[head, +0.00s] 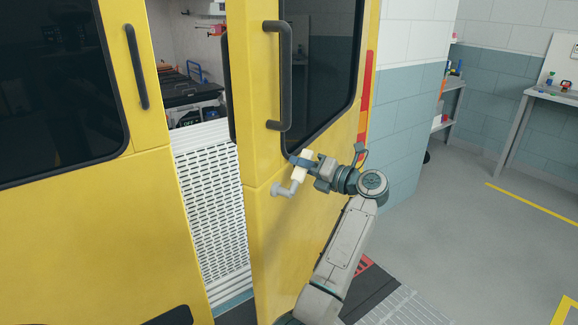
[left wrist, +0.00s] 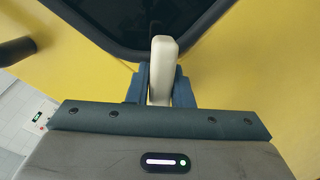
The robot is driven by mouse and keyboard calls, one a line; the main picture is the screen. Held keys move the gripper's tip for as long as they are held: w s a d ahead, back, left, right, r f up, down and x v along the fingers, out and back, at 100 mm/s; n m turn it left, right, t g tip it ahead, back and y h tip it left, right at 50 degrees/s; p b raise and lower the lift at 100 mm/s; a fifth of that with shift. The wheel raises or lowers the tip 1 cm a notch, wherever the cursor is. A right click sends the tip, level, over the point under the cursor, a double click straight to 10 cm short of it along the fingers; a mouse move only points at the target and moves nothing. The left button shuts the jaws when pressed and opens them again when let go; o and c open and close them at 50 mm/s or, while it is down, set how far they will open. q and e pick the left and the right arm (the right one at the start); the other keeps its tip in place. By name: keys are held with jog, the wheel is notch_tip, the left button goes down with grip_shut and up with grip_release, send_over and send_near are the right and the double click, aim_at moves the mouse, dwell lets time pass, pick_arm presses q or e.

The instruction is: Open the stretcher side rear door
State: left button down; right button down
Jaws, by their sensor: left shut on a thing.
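The yellow rear door (head: 262,215) on the right in the head view stands ajar, with a gap between it and the other rear door (head: 85,225). It carries a cream lever handle (head: 299,177) with a grey end, below the dark window. My left gripper (head: 304,163) is shut on this lever. In the left wrist view, the lever (left wrist: 162,62) stands between the blue fingers (left wrist: 160,88), in front of the yellow panel. My right gripper is not in view.
A long dark grab handle (head: 287,75) is on the ajar door above my gripper. Through the gap show a patterned white ramp panel (head: 211,210) and a dark stretcher (head: 190,92). The tiled wall (head: 405,110) is right of the door. Open floor (head: 480,240) lies to the right.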

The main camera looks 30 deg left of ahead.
pick_arm(q)
jog(key=shift+d, duration=0.2)
jog(key=c, duration=1.3)
grip_release()
jog(key=shift+a, duration=0.1)
jog(key=shift+d, duration=0.2)
jog(key=shift+s+d+f+b, duration=0.1)
jog(key=shift+d+b, duration=0.55)
jog(key=shift+d, duration=1.95)
jog(key=shift+s+d+b, duration=0.1)
jog(key=shift+d+b, duration=0.55)
jog(key=shift+d, duration=1.95)
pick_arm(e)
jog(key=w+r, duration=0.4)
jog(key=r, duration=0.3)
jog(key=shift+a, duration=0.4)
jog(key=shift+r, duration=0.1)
